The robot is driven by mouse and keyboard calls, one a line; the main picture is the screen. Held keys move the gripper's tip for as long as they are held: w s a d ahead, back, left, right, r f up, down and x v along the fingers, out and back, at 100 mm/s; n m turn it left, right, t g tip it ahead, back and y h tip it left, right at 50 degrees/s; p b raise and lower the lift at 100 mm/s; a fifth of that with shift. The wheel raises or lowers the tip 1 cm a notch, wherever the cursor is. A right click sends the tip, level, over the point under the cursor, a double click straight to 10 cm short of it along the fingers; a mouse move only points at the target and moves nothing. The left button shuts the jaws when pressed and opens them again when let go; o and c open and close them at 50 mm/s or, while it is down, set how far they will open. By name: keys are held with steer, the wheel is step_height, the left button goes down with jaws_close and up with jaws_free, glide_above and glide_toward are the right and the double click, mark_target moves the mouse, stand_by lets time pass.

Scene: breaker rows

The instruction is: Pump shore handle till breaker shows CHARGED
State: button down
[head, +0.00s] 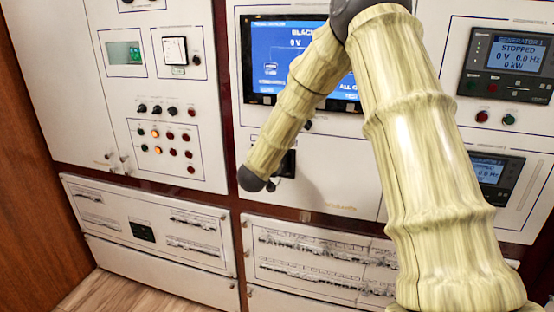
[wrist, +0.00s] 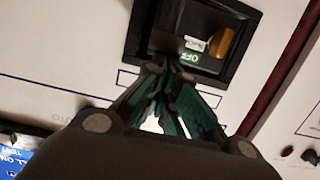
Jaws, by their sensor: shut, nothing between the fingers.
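The breaker (wrist: 150,28) shows in the wrist view as a dark recessed unit in a black frame on a white panel. A green OFF flag (wrist: 188,58) shows in its window, with a small white flag (wrist: 194,43) beside it whose text is too small to read. A yellow-brown part (wrist: 222,43) sits to the right of the flags. My gripper (wrist: 172,74) is shut and empty, its fingertips overlapping the breaker's lower edge in the picture; contact cannot be told. No handle can be made out for certain. In the head view the breaker (head: 289,163) is partly hidden by my arm.
A blue screen (head: 268,68) is above the breaker, partly behind my arm. Generator displays (head: 516,52) are at the right. A panel with lamps and knobs (head: 165,140) is at the left. Lower cabinet panels (head: 150,235) run below.

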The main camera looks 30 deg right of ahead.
steer(key=shift+s+a+f+t+h+b, duration=0.3)
steer(key=shift+t+b, duration=0.1)
steer(key=shift+b, duration=0.75)
steer(key=shift+s+a+f+t+h+b, duration=0.4)
steer(key=shift+f+t+h+b, duration=0.2)
steer(key=shift+b, duration=1.4)
steer(key=shift+s+a+f+t+h+b, duration=0.3)
steer(key=shift+a+f+t+h+b, duration=0.25)
steer(key=shift+b, duration=1.4)
steer(key=shift+s+a+f+t+h+b, duration=0.4)
steer(key=shift+f+h+b, duration=0.3)
steer(key=shift+b, duration=1.3)
steer(key=shift+d+f, duration=0.1)
steer(key=s+a, duration=0.6)
steer(key=a, duration=0.1)
steer(key=shift+a+r+b, duration=0.15)
steer(key=shift+r+b, duration=0.05)
steer(key=shift+b, duration=0.2)
